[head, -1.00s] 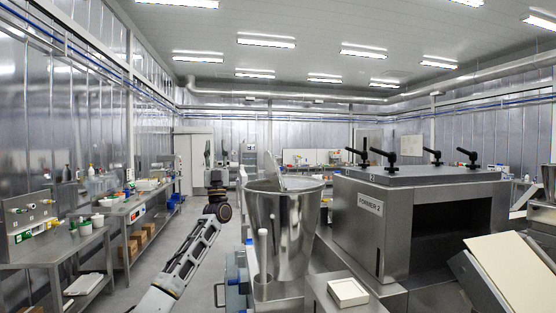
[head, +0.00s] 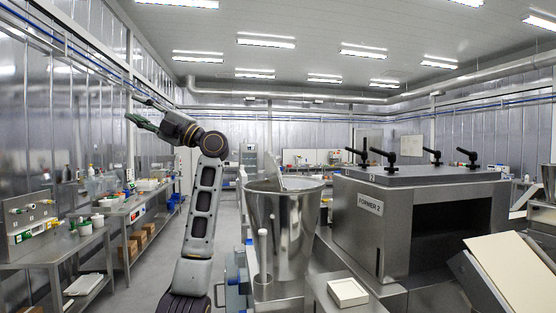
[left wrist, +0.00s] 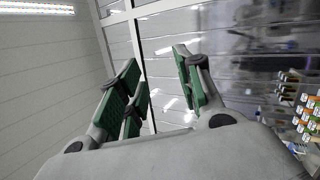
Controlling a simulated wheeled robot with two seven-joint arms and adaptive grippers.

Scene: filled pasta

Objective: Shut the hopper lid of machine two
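The machine labelled FORMER 2 (head: 370,207) stands at the right, with its steel hopper (head: 283,235) in front of it to the left. A thin metal piece, seemingly the raised lid (head: 273,171), stands tilted at the hopper's rim; I cannot clearly make out its hinge. My left gripper (head: 140,112) is raised high, left of the hopper and well apart from it, pointing left. In the left wrist view its green-padded fingers (left wrist: 155,66) are spread with nothing between them. My right gripper is not in view.
Steel benches (head: 62,248) with small items line the left wall. A white square tray (head: 347,291) lies on the ledge before the machine. Black handles (head: 432,156) stick up from the machine's top. Floor aisle (head: 150,270) is open between benches and hopper.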

